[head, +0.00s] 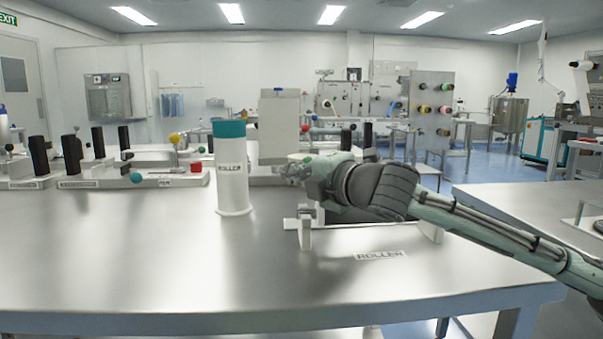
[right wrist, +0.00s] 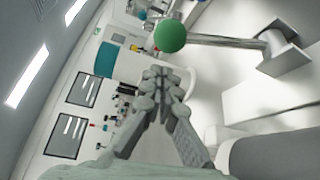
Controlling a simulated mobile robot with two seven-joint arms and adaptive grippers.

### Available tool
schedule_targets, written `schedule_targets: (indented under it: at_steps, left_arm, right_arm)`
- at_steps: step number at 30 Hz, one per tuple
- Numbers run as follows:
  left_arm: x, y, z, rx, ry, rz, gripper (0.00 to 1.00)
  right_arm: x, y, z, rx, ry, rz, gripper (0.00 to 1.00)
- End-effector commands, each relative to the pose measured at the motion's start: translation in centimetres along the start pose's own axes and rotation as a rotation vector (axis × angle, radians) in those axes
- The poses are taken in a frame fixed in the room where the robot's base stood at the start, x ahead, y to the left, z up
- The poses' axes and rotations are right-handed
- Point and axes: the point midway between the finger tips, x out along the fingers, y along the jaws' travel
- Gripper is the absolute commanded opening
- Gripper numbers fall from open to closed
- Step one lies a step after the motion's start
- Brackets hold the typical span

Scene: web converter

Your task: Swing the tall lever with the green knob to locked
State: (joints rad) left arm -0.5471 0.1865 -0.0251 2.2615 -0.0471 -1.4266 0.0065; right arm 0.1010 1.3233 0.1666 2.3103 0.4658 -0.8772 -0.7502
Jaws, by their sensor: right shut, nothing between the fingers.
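The lever's round green knob (right wrist: 170,36) shows in the right wrist view, just beyond and above my fingertips in the picture, with a small gap visible between. Its pale metal rod (right wrist: 222,41) runs right to a grey-white bracket (right wrist: 284,52). My left gripper is not in view.
A white cylinder with a teal top (head: 232,180), marked ROLLER, stands upright left of my right gripper. A white stand (head: 305,233) is below my right arm, beside a ROLLER label (head: 381,255). A fixture (head: 150,181) with several knobs stands at left. The table front (head: 150,260) is clear.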

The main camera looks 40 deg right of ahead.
Motion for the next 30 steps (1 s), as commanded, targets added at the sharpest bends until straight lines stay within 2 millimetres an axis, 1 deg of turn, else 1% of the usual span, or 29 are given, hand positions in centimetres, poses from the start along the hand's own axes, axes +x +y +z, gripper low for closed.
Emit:
schedule_targets:
  at_steps: [3,8,13,23,30]
  left_arm:
    - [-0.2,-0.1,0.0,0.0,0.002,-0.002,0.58]
    - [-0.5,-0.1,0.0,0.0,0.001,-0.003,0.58]
    - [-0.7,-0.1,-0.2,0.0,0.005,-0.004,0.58]
    - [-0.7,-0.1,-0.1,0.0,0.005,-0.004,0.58]
    - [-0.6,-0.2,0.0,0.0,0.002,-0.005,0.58]
  right_arm:
    - [-0.2,-0.2,0.8,0.004,0.001,-0.002,0.0]
    - [-0.5,0.0,1.6,0.002,0.0,0.0,0.0]
    - [-0.6,0.0,1.8,0.001,0.0,0.0,0.0]
    - [-0.6,0.0,1.9,0.003,0.0,0.001,0.0]
    - [-0.6,-0.1,3.2,0.042,0.0,0.022,0.0]
